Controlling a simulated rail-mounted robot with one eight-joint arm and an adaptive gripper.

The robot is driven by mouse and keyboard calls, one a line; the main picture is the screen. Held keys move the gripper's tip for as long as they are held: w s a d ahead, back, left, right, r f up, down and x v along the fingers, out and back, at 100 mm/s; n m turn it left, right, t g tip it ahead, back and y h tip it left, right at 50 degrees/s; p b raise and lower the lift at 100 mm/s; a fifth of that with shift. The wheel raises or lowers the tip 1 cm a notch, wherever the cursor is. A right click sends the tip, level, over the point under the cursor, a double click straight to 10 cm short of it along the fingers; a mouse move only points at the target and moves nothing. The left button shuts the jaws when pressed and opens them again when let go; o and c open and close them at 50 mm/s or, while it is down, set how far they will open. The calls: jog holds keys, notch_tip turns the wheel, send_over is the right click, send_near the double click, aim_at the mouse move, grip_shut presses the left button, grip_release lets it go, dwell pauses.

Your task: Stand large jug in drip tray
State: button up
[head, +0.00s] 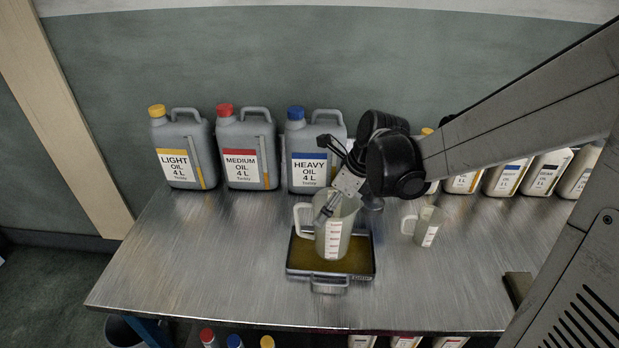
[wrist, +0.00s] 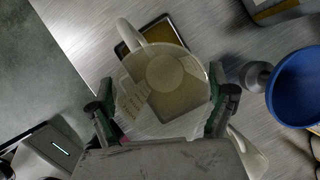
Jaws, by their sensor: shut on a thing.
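The large jug (head: 333,235) is a translucent measuring jug with a handle at its left and a white scale label. It is over the drip tray (head: 296,262), a dark-rimmed tray with a brownish floor and a front handle. My gripper (head: 328,207) is shut on the jug near its rim. In the wrist view the jug (wrist: 165,75) sits between the two fingers of my gripper (wrist: 164,110), with part of the drip tray (wrist: 162,22) behind it. The jug looks nearly upright. I cannot tell whether its base touches the tray floor.
A smaller jug (head: 429,227) stands right of the tray. Light (head: 184,150), medium (head: 246,150) and heavy (head: 312,155) oil cans line the back, with several smaller bottles (head: 507,178) at the right. A blue round thing (wrist: 298,88) shows in the wrist view. The bench's left front is clear.

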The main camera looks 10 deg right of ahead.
jog(key=shift+f, duration=1.5)
jog(key=o, duration=1.4)
jog(key=p+v, duration=0.1)
jog(key=v, duration=1)
jog(key=s+a+r+n+t+h, duration=0.1)
jog(key=s+n, duration=0.3)
jog(key=n, duration=0.4)
jog(key=s+r+n+t+h, duration=0.1)
jog(key=s+r+n, duration=0.1)
jog(key=s+n, duration=0.3)
jog(key=s+a+r+n+t+h, duration=0.1)
jog(key=s+n, duration=0.4)
jog(key=n, duration=0.8)
jog(key=shift+a+r+t, duration=0.2)
jog(key=shift+a+t, duration=0.1)
jog(key=shift+t, duration=0.3)
